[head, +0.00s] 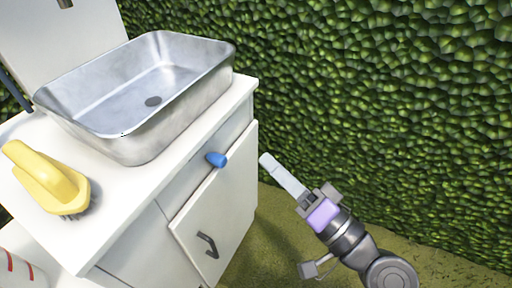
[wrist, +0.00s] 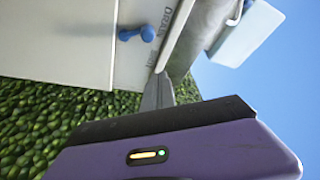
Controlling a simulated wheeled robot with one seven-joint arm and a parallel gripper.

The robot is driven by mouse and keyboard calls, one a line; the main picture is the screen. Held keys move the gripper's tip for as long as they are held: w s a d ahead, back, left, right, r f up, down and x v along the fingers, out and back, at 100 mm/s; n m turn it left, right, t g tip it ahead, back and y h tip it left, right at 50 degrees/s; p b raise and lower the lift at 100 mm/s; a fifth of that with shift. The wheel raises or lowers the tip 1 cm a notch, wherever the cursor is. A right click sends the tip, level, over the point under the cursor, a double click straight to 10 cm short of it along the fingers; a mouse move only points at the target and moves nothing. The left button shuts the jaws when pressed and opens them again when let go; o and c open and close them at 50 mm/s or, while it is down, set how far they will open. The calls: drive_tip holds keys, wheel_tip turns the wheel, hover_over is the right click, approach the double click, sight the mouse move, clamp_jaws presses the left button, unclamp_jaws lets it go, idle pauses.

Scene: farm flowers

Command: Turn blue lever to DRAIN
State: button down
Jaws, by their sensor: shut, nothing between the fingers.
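The blue lever (head: 217,160) sits on the front panel of the white cabinet, below the sink. It also shows in the wrist view (wrist: 135,34), close to the dark word DRAIN (wrist: 148,33). A second, small label beside it is hard to read. I cannot tell exactly which way the lever points. My gripper (head: 266,160) is shut and empty, to the right of the lever and apart from it. In the wrist view its fingertips (wrist: 160,80) are near the cabinet's edge, below the labels, and not touching the lever.
A metal sink (head: 205,91) stands on the white cabinet (head: 235,205), whose door has a dark handle (head: 208,245). A yellow brush (head: 48,180) lies on the counter. A green hedge (head: 370,80) runs behind. The space between gripper and lever looks clear.

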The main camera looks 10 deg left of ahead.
drive_tip(key=shift+v, duration=1)
drive_tip(key=s+d+f+m+t+h, duration=0.2)
drive_tip(key=d+f+t+h, duration=0.15)
drive_tip(key=d+h, duration=0.35)
drive_tip(key=s+d+f+m+t+h, duration=0.1)
drive_tip(key=s+d+f+t+h, duration=0.15)
drive_tip(key=d+f+h, duration=0.5)
drive_tip(key=s+d+f+n+g+h, duration=0.1)
drive_tip(key=s+d+n+g, duration=0.15)
drive_tip(key=s, duration=0.95)
drive_tip(key=s+d+f+n+g, duration=0.1)
drive_tip(key=s+d+n, duration=0.15)
drive_tip(key=s, duration=0.95)
wheel_tip(320, 180, up, 33)
drive_tip(key=p, duration=3.2)
drive_tip(key=shift+p, duration=0.3)
